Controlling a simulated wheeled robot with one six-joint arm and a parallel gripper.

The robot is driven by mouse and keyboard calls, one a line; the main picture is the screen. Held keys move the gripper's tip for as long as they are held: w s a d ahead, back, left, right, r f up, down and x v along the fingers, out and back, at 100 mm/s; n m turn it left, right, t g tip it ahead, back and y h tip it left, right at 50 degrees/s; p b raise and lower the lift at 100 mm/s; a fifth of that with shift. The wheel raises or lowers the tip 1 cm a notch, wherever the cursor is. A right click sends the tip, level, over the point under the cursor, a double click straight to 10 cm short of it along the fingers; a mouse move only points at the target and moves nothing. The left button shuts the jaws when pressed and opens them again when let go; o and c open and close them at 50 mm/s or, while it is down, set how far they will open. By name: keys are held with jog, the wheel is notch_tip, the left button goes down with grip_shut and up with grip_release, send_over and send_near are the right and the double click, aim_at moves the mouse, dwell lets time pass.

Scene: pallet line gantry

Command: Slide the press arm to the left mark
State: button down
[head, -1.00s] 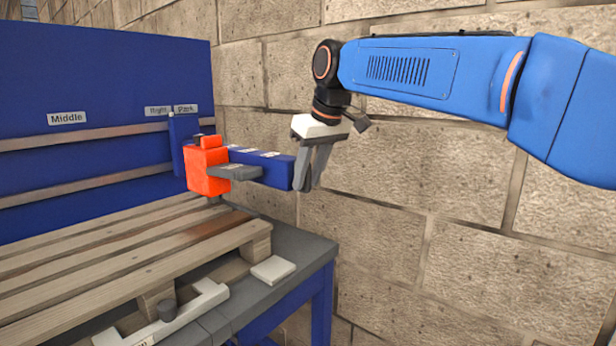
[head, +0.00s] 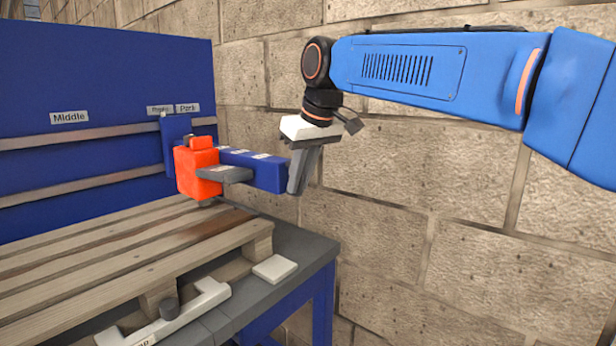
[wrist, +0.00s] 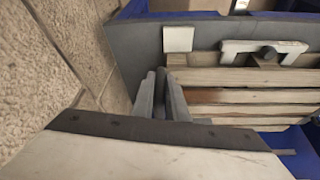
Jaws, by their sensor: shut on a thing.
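The press arm (head: 262,172) is a blue beam with an orange-red block (head: 198,172) and a grey bar, in front of the blue back panel near its right end. My gripper (head: 301,180) points down at the beam's near end and is shut on it. The fingers hide that end. The gripper's grey fingers also show in the wrist view (wrist: 163,92), where the grip itself is hard to make out. The panel carries labels reading Middle (head: 69,117), Right (head: 160,109) and Park (head: 188,108). A left mark is not in view.
A wooden pallet (head: 130,255) lies on the grey-topped bench below the press arm. A white square plate (head: 274,268) and a white bracket with a dark knob (head: 210,296) lie at its near edge. A stone block wall (head: 420,230) stands close at the right.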

jog(key=s+a, duration=1.5)
jog(key=s, duration=0.4)
jog(key=s+a, duration=1.5)
jog(key=s, duration=0.4)
jog(key=shift+s, duration=0.2)
jog(key=c, duration=1.8)
grip_release()
jog(key=shift+s+a, duration=0.1)
jog(key=shift+s, duration=0.05)
jog(key=shift+o, duration=0.2)
jog(key=v, duration=1.7)
jog(key=shift+r, duration=0.2)
